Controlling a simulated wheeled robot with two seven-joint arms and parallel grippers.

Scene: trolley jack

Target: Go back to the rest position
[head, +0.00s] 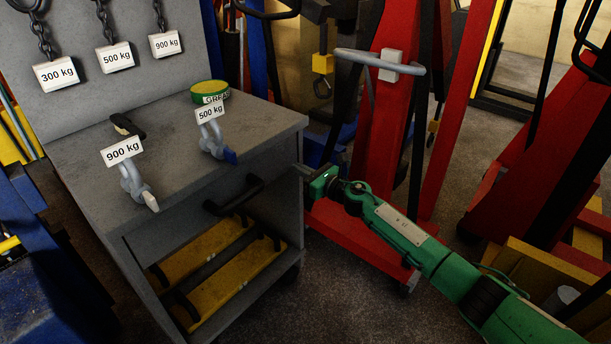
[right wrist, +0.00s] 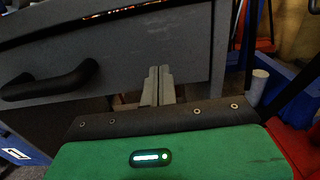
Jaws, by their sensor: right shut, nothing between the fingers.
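My right gripper (head: 303,170) is on the green arm that comes in from the lower right of the head view. It is just right of the grey workbench (head: 75,170), near its front right edge. In the right wrist view its fingers (right wrist: 158,88) are together and empty, in front of the bench's grey drawer face (right wrist: 150,50). I cannot tell whether they touch the bench. My left gripper is not in view.
On the bench lie a 900 kg shackle (head: 132,183), a 500 kg shackle (head: 212,140), a green grease tin (head: 210,92) and a dark object (head: 127,126). The drawer handle (head: 234,196) sticks out.

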